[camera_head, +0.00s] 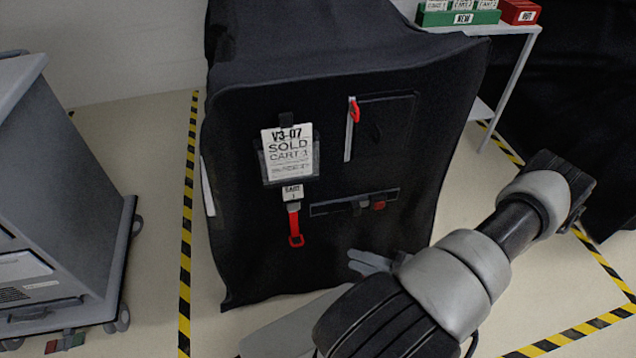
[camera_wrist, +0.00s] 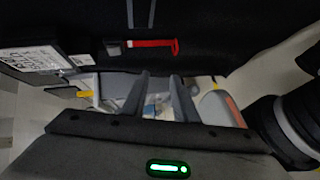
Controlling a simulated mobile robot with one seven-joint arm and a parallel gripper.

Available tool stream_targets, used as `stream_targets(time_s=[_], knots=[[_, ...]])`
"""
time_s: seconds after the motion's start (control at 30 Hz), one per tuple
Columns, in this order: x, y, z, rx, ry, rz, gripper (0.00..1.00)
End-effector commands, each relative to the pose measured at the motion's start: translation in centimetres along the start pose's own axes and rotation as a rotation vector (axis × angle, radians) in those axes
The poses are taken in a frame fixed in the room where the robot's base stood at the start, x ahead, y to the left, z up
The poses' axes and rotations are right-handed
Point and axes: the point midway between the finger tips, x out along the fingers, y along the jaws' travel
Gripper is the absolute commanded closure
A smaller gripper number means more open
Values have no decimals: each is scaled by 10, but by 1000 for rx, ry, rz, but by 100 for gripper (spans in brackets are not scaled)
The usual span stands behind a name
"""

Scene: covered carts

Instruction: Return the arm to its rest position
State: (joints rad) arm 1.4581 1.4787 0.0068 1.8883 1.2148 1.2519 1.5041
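My arm reaches in from the lower right in the head view, with its elbow bent toward the right edge. My gripper (camera_head: 358,262) shows partly behind my arm, low in front of the black covered cart (camera_head: 345,225). In the wrist view the two fingers of my gripper (camera_wrist: 161,82) stand apart with nothing held between them. The gripper is open. Part of the hand is hidden by my forearm in the head view.
A grey cart (camera_head: 65,190) stands left. A shelf with green (camera_head: 460,18) and red boxes (camera_head: 519,12) stands behind right. Striped tape (camera_head: 187,220) marks the floor.

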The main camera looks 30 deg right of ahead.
Motion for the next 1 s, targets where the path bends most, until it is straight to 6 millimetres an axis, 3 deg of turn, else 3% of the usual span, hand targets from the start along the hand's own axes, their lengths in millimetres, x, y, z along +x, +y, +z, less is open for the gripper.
stream_targets(time_s=[0.2, 0.37, 0.7, 1.0], knots=[[0, 5, 0, -26, 17, -11, 74], [1, 39, -1, -242, 166, -93, 74], [10, 172, -29, -1176, 806, -282, 74], [20, 296, -68, -2054, 1357, -258, 74]])
